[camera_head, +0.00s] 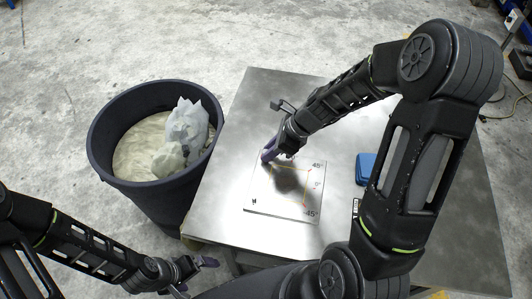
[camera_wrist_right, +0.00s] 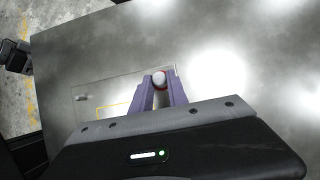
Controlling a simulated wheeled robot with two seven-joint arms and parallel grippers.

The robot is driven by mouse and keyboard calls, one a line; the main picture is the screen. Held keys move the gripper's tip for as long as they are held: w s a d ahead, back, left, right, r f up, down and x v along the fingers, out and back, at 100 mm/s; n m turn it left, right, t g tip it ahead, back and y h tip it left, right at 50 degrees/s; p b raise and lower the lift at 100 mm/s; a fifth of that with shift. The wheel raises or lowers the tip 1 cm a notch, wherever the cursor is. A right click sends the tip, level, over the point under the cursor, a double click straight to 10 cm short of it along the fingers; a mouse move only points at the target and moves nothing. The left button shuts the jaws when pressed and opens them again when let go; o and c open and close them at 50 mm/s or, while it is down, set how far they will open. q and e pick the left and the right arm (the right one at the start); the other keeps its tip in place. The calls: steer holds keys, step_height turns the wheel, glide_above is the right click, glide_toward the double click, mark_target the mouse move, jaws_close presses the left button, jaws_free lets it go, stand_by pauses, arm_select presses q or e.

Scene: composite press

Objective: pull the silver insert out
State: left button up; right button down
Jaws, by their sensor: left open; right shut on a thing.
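My right gripper (camera_head: 268,156) is low over the far left part of a marked plate on the metal table. In the right wrist view its purple fingers (camera_wrist_right: 160,88) are shut on a small round silver-white piece (camera_wrist_right: 159,78) with a reddish edge. I cannot tell whether this piece is the silver insert, and no other silver insert shows clearly. The marked plate (camera_head: 262,206) has yellow lines, red dots and the labels 45°, 0° and -45°. My left gripper (camera_head: 197,274) is open and empty, at the bottom of the head view, off the table's near left corner.
The metal table (camera_head: 262,88) is mostly bare around the plate. A blue object (camera_head: 366,168) lies right of the plate, partly hidden by my right arm. A dark bin (camera_head: 105,128) with pale crumpled bags (camera_head: 186,126) stands left of the table. Concrete floor surrounds them.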

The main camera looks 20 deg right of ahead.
steer(key=shift+r, duration=0.2)
stand_by(0.4)
steer(key=shift+r+p, duration=2.5)
steer(key=shift+p, duration=0.2)
